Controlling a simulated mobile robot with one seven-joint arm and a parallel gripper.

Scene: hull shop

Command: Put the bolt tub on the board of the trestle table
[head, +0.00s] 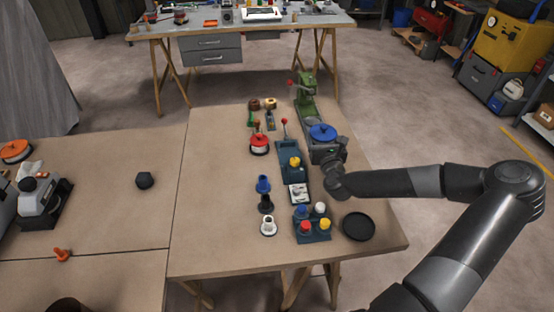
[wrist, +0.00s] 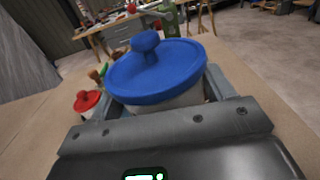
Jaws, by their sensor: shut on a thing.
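A white tub with a blue knobbed lid (head: 323,132), seemingly the bolt tub, is between the fingers of my gripper (head: 327,153). In the wrist view the blue lid (wrist: 158,75) fills the middle, with the pale body clamped below it. The tub looks upright, over the far right part of the brown board (head: 225,215) of the near trestle table. I cannot tell whether its base touches the board; the gripper hides it.
A green press (head: 306,98) stands just behind the tub. A red-lidded tub (head: 259,143), a blue-grey lever tool (head: 290,158), a rack of coloured knobs (head: 312,226) and a black dish (head: 358,226) are nearby. The board's left half is mostly clear. A grey-topped bench (head: 240,24) stands behind.

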